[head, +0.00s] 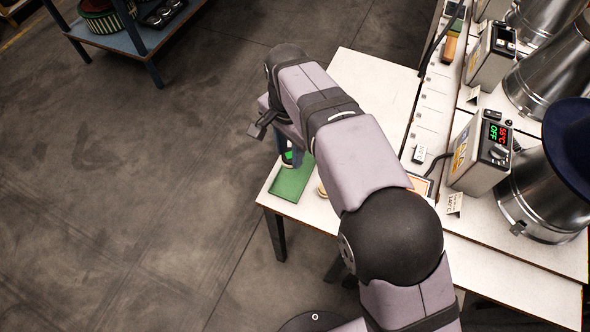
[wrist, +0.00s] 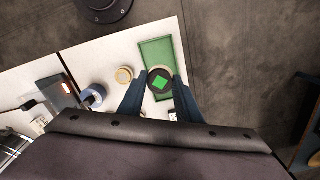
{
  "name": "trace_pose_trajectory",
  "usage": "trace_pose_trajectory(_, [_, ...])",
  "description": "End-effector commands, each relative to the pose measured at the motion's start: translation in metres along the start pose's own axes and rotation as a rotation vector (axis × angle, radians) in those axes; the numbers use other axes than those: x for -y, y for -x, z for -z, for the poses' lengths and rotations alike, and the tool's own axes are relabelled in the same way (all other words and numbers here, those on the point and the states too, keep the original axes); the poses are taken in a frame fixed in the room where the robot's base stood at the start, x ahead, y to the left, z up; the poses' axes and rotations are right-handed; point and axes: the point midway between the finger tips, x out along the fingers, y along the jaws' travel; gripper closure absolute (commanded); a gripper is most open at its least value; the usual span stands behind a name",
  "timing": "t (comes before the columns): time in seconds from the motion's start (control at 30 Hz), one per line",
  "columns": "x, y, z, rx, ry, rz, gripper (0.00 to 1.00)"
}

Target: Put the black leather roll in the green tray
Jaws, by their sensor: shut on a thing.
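The black leather roll (wrist: 153,91) is a dark round piece with a bright green square on its upper face. My gripper (wrist: 161,82) is shut on it, one dark blue finger on each side. In the head view the roll (head: 287,158) shows under my wrist, at the far end of the green tray. The green tray (head: 289,186) is shallow and lies at the near left corner of the white table. In the wrist view the roll overlaps the near part of the tray (wrist: 157,50). I cannot tell whether it touches the tray floor.
A tan-rimmed round piece (wrist: 124,75) stands just left of the tray, and a blue-grey roll (wrist: 92,96) lies beyond it. A control box (head: 482,152) and metal hat presses line the right. The table edge is close beside the tray.

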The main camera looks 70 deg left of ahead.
Motion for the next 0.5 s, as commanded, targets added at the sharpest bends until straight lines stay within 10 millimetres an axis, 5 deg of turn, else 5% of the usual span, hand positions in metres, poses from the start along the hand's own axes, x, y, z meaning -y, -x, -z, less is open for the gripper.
trace_pose_trajectory(0.5, [0.0,-0.056,0.0,0.001,0.0,-0.001,0.94])
